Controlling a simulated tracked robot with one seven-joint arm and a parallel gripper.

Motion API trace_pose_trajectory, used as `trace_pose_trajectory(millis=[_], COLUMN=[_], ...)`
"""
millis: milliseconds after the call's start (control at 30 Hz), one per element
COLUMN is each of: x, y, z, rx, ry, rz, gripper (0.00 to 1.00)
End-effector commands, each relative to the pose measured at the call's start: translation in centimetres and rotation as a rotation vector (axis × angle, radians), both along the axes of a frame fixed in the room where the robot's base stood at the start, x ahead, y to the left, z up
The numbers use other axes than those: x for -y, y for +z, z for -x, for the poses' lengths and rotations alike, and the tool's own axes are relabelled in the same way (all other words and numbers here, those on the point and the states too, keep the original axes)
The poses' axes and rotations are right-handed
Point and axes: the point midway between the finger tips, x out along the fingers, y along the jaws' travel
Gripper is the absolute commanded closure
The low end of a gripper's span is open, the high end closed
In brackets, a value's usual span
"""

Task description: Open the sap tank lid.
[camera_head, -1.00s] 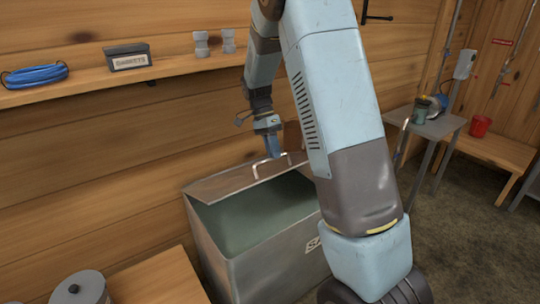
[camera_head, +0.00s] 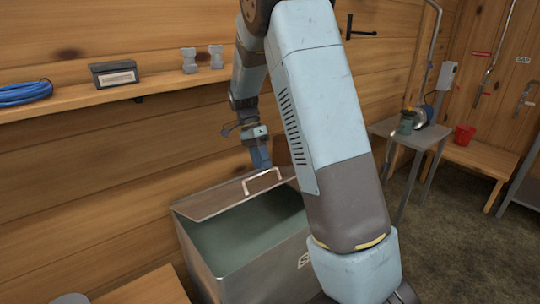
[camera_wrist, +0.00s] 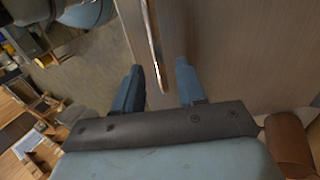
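The sap tank (camera_head: 262,272) is a grey metal box against the wooden wall, with greenish liquid (camera_head: 235,240) showing inside. Its metal lid (camera_head: 215,202) is raised and tilted at the back, leaving the top open. A bent bar handle (camera_head: 262,181) is on the lid. My gripper (camera_head: 261,163) hangs pointing down just above the handle in the head view. In the wrist view my gripper's two blue fingers (camera_wrist: 159,78) are apart. The handle (camera_wrist: 153,45) runs into the gap between them, nearer the left finger, over the brownish lid surface (camera_wrist: 240,55).
A shelf (camera_head: 130,93) above the tank holds a blue hose coil (camera_head: 25,93), a dark labelled box (camera_head: 114,74) and two small pale objects. A grey table (camera_head: 412,133) and a bench with a red bucket (camera_head: 464,135) stand right. Floor between is clear.

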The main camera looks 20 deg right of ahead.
Motion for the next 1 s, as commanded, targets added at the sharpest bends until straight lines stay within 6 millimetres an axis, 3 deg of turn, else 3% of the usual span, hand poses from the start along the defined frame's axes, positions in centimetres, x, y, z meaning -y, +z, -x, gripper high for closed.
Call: trace_pose_trajectory(millis=[67, 533, 1000], x=[0.0, 0.1, 0.1], y=[1.4, 7.4, 10.1], z=[0.0, 5.2, 11.7], rx=[0.005, 0.003, 0.002], ry=[0.0, 0.0, 0.0], rz=[-0.001, -0.001, -0.001], gripper=[0.6, 0.6, 0.6])
